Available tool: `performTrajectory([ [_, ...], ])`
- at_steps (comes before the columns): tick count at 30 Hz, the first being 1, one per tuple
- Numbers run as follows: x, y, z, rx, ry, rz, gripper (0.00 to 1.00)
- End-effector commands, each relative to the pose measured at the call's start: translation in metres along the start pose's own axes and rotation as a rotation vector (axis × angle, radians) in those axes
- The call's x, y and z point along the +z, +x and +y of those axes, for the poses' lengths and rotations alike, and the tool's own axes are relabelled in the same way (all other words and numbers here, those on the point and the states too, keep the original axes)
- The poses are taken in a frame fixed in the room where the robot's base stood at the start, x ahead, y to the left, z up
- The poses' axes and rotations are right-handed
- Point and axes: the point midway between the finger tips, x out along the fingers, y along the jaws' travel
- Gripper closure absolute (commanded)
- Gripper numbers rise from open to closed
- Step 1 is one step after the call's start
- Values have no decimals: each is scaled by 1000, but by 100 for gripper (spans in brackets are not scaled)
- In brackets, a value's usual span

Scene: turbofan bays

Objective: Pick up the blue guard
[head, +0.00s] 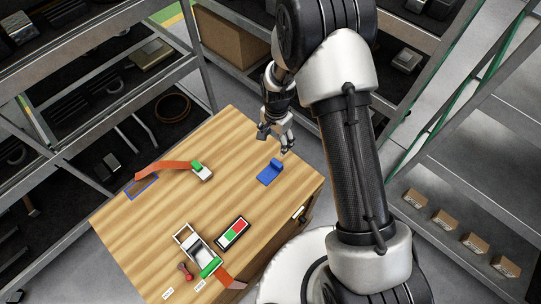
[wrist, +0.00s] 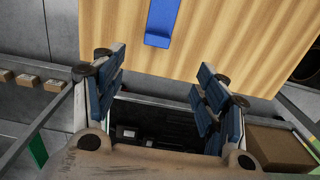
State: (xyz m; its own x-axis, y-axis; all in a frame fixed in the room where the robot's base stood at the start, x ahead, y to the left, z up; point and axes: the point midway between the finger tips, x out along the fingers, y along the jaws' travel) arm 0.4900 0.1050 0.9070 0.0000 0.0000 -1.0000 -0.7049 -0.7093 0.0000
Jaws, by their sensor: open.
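The blue guard (head: 270,171) is a small blue piece with a raised end, lying on the wooden table near its right corner in the head view. In the wrist view the blue guard (wrist: 161,24) shows at the top middle, partly cut off by the frame edge. My gripper (head: 276,146) is above the table's far edge, beside the guard and apart from it. In the wrist view my gripper (wrist: 160,100) has its two fingers spread wide with nothing between them. The guard lies beyond the fingertips there.
The wooden table (head: 135,240) also bears a red-and-green panel (head: 233,233), a white frame with a green part (head: 200,257), a red-handled item (head: 185,271), and an orange strap (head: 165,166) by a green-and-white block (head: 201,171). Shelving racks stand around. Bare wood surrounds the guard.

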Motion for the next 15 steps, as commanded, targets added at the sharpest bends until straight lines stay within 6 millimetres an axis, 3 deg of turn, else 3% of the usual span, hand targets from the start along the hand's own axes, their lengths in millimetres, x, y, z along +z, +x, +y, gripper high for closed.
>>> performTrajectory([
  [15, 1, 104, 1, 3, 0, -2, 33],
])
